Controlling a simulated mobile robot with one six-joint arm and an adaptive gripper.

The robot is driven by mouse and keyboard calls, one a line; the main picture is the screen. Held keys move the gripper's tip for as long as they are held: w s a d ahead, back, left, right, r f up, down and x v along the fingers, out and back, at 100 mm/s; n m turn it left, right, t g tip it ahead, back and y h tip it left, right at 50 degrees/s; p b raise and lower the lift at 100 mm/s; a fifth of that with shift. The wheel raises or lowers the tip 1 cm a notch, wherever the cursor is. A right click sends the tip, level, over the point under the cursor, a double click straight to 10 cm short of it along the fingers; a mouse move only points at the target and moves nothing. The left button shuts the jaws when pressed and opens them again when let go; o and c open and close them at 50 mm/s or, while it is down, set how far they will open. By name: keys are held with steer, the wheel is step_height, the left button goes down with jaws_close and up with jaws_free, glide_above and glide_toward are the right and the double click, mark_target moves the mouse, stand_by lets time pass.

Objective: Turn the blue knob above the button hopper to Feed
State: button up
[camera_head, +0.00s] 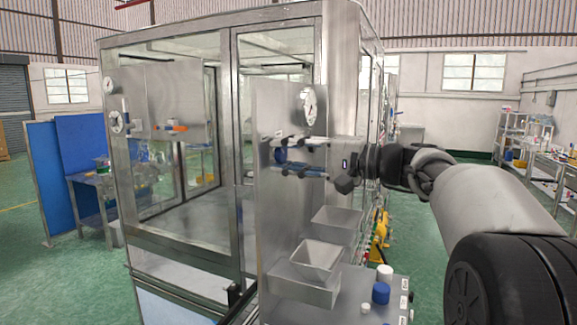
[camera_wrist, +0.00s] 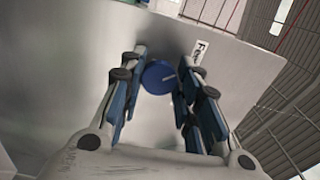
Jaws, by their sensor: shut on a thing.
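The blue knob (camera_head: 281,155) is on the upright grey panel (camera_head: 283,103), above the metal hopper (camera_head: 320,258). In the wrist view the knob (camera_wrist: 156,76) is round, with a short white mark pointing right and slightly up. A white label (camera_wrist: 200,52) starting with "F" is to its upper right; the rest of the text is hard to read. My gripper (camera_head: 289,156) reaches in from the right. Its two blue-padded fingers (camera_wrist: 158,88) are on either side of the knob, shut on it. The fingers partly cover the knob in the head view.
A round gauge (camera_head: 309,106) is above the knob. A second metal bin (camera_head: 337,224) is behind the hopper. A blue cap-like knob (camera_head: 381,292) and a white one (camera_head: 385,272) stand on the lower right ledge. A glazed metal enclosure (camera_head: 185,240) is to the left.

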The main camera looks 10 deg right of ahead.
steer(key=shift+n+b, duration=0.3)
steer(key=shift+n, duration=0.1)
steer(key=o, duration=1.1)
steer(key=v, duration=1.2)
